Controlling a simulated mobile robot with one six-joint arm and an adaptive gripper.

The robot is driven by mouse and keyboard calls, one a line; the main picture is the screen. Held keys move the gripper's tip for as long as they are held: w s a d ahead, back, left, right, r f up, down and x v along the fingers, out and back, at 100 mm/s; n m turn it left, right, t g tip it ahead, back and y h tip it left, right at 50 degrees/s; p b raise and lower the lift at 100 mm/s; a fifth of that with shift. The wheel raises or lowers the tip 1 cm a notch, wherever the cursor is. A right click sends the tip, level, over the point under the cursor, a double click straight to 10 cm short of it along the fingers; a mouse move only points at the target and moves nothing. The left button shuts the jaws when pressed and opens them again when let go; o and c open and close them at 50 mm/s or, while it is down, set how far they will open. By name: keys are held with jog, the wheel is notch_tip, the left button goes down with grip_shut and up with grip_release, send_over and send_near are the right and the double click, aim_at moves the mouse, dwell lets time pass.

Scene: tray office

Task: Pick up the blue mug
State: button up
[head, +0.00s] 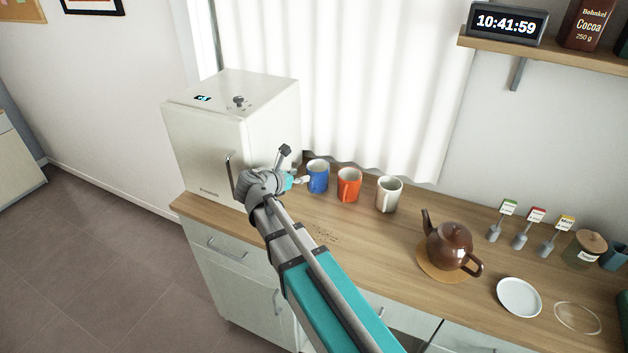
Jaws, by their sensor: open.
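The blue mug (318,177) stands upright on the wooden counter, leftmost in a row of three mugs, just right of the white fridge box. My gripper (300,180) is at the mug's left side, open, with its fingers pointing right toward it. The fingers are small in the head view, and I cannot tell whether they touch the mug. My arm reaches in from the lower right and hides part of the counter in front of the mug.
An orange mug (349,185) and a white mug (389,194) stand to the right. The small white fridge (232,140) is close on the left, the curtain (370,80) behind. A brown teapot (449,246) and a white saucer (519,297) are further right on the counter (345,232).

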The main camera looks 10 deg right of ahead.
jog(key=shift+w+d, duration=0.1)
jog(key=b, duration=0.3)
send_near(328, 169)
jog(key=shift+w+a+x, duration=0.1)
jog(key=shift+a+x, duration=0.05)
jog(key=shift+x, duration=0.85)
jog(key=shift+w+a+x, duration=0.15)
jog(key=shift+x, duration=0.85)
jog(key=shift+d+f, duration=0.15)
jog(key=shift+f, duration=0.05)
jog(key=shift+b+x, duration=1.3)
jog(key=shift+x, duration=1.2)
jog(key=shift+f, duration=0.15)
jog(key=shift+s, duration=0.1)
grip_shut()
